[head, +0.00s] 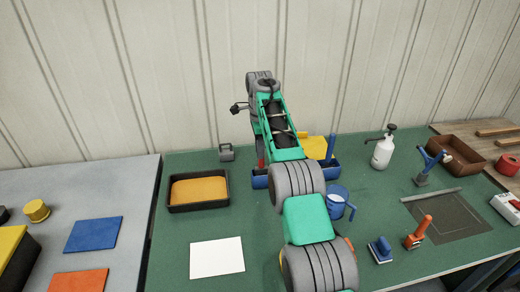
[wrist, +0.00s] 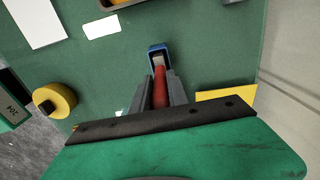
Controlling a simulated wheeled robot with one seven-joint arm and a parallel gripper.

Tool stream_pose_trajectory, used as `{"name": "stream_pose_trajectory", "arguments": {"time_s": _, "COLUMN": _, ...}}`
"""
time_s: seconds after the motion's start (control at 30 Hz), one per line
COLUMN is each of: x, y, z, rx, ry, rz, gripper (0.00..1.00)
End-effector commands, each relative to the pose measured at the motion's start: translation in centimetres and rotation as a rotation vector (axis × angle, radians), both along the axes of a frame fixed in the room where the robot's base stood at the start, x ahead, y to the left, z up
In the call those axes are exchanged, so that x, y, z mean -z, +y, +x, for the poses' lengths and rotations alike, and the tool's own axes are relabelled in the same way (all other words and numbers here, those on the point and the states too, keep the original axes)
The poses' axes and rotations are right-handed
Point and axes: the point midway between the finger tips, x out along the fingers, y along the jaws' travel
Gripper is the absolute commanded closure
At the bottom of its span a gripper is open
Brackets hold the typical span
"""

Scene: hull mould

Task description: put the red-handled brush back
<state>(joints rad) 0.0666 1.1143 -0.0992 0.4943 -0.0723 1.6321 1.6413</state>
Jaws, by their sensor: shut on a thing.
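My gripper (wrist: 160,88) is shut on the red handle of the brush (wrist: 160,80) in the wrist view. The handle runs away from the jaws toward a blue holder (wrist: 157,47), where a pale part shows inside the blue rim. I cannot tell whether the brush's end is inside the holder or just above it. In the head view a bit of red (head: 260,150) shows beside my arm, above the left end of the blue holder (head: 260,181). My arm hides the jaws and the middle of the holder there.
A yellow piece (head: 315,147) stands behind the holder. A black tray with orange filling (head: 200,204) and a white sheet (head: 217,257) lie left. A blue-and-white jug (head: 338,196), a spray bottle (head: 383,150) and hand tools stand right. Green bench is bare between tray and holder.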

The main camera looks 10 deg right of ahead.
Motion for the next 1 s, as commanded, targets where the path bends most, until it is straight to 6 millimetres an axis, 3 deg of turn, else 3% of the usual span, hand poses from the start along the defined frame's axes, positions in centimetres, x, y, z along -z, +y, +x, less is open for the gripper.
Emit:
{"name": "stream_pose_trajectory", "arguments": {"time_s": 0.87, "x": 1.1, "y": 0.0, "z": 0.0, "rx": 0.0, "ry": 0.0, "rz": 0.0, "gripper": 1.0}}
{"name": "stream_pose_trajectory", "arguments": {"time_s": 0.9, "x": 1.1, "y": 0.0, "z": 0.0, "rx": 0.0, "ry": 0.0, "rz": 0.0, "gripper": 0.79}}
{"name": "stream_pose_trajectory", "arguments": {"time_s": 1.0, "x": 1.1, "y": 0.0, "z": 0.0, "rx": 0.0, "ry": 0.0, "rz": 0.0, "gripper": 0.71}}
